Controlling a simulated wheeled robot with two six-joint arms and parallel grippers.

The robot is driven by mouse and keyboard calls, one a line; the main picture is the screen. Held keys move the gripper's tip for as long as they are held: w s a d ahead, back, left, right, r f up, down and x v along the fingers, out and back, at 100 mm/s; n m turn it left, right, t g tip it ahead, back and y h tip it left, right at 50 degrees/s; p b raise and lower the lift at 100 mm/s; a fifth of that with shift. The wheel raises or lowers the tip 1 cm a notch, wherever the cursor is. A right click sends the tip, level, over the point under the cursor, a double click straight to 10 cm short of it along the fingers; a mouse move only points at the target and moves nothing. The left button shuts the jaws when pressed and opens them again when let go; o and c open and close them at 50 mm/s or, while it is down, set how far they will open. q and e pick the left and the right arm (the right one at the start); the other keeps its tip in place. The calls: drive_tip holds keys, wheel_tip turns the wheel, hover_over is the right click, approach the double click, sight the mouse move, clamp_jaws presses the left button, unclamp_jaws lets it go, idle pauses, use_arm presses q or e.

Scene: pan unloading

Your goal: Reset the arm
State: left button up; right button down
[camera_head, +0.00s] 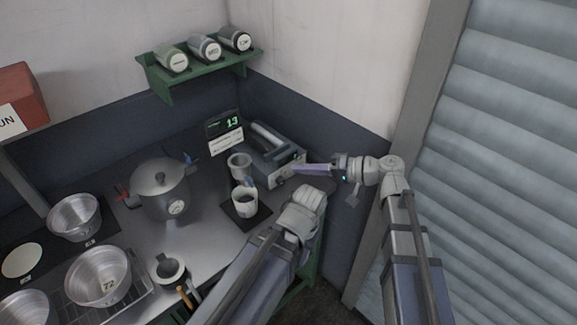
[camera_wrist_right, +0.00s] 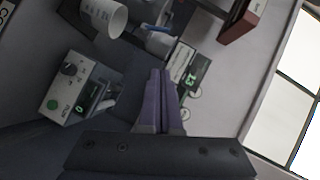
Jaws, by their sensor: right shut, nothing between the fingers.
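My right gripper (camera_head: 297,168) points left in the head view, with its purple fingers together and nothing between them. It is in the air beside the grey appliance (camera_head: 289,172) at the table's right end. In the right wrist view the closed fingers (camera_wrist_right: 161,76) show in the middle, with the appliance (camera_wrist_right: 62,88) to their left. My left arm reaches in from the bottom of the head view, bent over the table's front right edge. I cannot make out its gripper.
A lidded pot (camera_head: 160,190) stands mid-table. Right of it are a grey cup (camera_head: 240,161) and a white cup (camera_head: 245,207). Metal pans (camera_head: 98,277) are at left. A display (camera_head: 223,124) reads 13. A green shelf (camera_head: 205,70) holds three jars. A shutter (camera_head: 510,160) is at right.

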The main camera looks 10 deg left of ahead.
drive_tip(key=shift+s+d+r, duration=0.1)
drive_tip(key=shift+d, duration=0.3)
drive_tip(key=s+d+f+m+h, duration=0.1)
drive_tip(key=s+d+f+h, duration=0.4)
drive_tip(key=d+f+h, duration=0.5)
drive_tip(key=s+d+f+m+h, duration=0.2)
drive_tip(key=s+d+f+h, duration=0.4)
drive_tip(key=d, duration=0.6)
drive_tip(key=s+a+n+g, duration=0.1)
drive_tip(key=s+a+n, duration=0.3)
drive_tip(key=a, duration=0.6)
drive_tip(key=shift+s+a+f+g+h, duration=0.15)
drive_tip(key=shift+f+g+h, duration=0.15)
drive_tip(key=shift+f+g, duration=0.15)
